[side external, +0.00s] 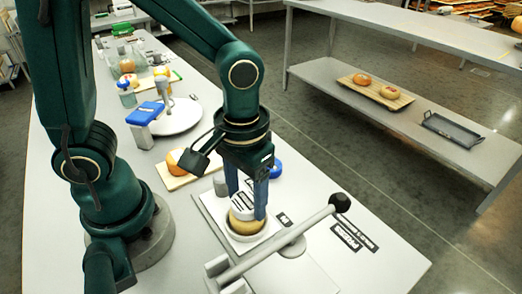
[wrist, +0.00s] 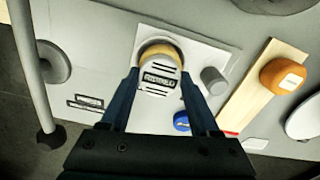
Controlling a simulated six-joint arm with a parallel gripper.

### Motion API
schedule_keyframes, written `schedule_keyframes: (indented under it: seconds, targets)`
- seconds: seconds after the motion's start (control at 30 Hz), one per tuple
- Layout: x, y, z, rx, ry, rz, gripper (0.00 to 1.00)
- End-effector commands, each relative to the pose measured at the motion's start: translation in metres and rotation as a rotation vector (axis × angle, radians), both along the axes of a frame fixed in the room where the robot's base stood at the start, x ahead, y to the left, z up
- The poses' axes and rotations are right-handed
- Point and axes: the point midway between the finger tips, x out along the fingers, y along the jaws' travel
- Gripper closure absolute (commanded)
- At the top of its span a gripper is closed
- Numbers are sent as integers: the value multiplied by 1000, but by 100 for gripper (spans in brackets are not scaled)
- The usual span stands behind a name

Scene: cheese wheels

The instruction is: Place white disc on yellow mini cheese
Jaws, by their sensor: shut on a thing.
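A white disc (side external: 244,204) with dark printed lettering is between the fingers of my gripper (side external: 247,210). In the wrist view my gripper (wrist: 160,95) is shut on the white disc (wrist: 160,75). The yellow mini cheese (side external: 246,226) sits directly under the disc on a white square plate. Its edge also shows behind the disc in the wrist view (wrist: 158,49). The disc is over the cheese; I cannot tell whether they touch. The cheese is partly hidden by the disc and fingers.
A press-like lever bar (side external: 285,246) crosses in front of the cheese. A grey cylinder (side external: 221,184) and a blue round thing (side external: 276,169) stand close to my gripper. An orange cheese (side external: 176,162) lies on a wooden board behind. The table's right front is mostly clear.

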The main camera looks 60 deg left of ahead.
Motion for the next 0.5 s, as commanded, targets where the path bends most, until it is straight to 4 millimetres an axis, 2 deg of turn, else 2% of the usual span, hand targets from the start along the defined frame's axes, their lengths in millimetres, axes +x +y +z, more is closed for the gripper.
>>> schedule_keyframes:
  seconds: [0.07, 0.1, 0.13, 0.17, 0.5]
  targets:
    - [0, 0, -3, 1, 2, 0, 91]
    - [0, 0, -2, 1, 1, 0, 26]
    - [0, 0, -2, 1, 1, 0, 15]
    - [0, 0, -2, 0, 1, 0, 7]
    - [0, 0, -1, 0, 0, 0, 7]
